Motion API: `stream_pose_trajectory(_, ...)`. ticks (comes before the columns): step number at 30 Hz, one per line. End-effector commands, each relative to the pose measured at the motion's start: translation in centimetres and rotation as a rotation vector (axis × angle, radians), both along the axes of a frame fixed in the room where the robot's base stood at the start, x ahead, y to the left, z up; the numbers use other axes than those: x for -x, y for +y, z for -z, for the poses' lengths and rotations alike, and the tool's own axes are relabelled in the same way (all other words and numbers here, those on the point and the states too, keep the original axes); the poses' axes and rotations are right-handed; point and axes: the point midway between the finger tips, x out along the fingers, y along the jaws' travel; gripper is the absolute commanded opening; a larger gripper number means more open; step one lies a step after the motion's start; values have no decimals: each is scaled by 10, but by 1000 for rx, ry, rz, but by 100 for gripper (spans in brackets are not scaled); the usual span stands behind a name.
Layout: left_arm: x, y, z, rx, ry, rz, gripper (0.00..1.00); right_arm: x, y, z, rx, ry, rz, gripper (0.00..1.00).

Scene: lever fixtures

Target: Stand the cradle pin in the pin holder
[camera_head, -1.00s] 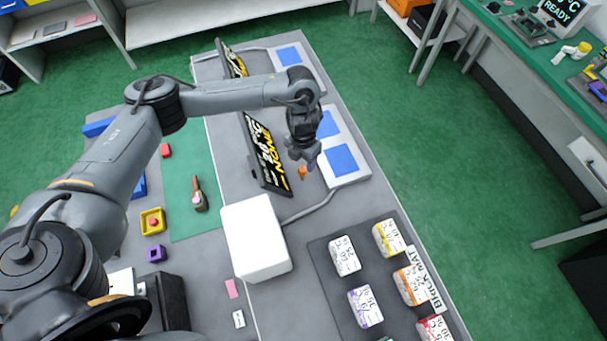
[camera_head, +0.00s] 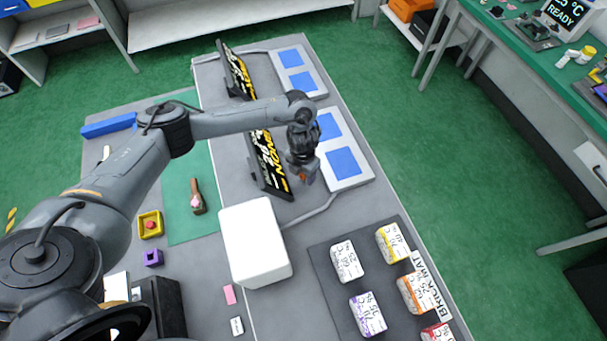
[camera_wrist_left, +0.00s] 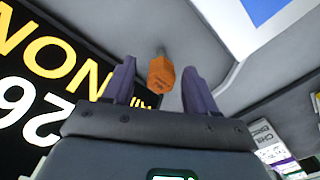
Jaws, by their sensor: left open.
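A small orange piece with a thin stem, which looks like the cradle pin (camera_head: 303,179), is at the grey bench beside the black-and-yellow sign. It is mostly covered by my gripper in the head view. In the left wrist view the orange piece (camera_wrist_left: 162,75) shows between the fingers, with a gap on each side. My left gripper (camera_head: 304,170) is open above it, and its fingers also show in the left wrist view (camera_wrist_left: 158,80). A purple block with a dark square opening (camera_head: 153,257), possibly the pin holder, stands at the lower left. My right gripper is not in view.
A black sign (camera_head: 268,163) stands close to the left of my gripper. A blue-patched white panel (camera_head: 362,180) lies to its right. A white box (camera_head: 255,243) stands nearer. A yellow box with a red button (camera_head: 151,224) is by the green mat (camera_head: 183,185).

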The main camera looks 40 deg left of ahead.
Motion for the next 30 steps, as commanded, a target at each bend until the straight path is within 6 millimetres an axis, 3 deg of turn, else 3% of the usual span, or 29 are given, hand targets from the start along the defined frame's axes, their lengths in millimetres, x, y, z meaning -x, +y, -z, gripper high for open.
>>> stream_pose_trajectory(2,0,0,0,0,0,0,57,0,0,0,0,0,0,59)
stream_pose_trajectory(13,0,0,0,0,0,0,1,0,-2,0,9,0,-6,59)
stream_pose_trajectory(23,0,0,-2,0,-1,0,0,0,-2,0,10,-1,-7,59)
stream_pose_trajectory(30,-1,0,-20,1,-3,1,0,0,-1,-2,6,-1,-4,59)
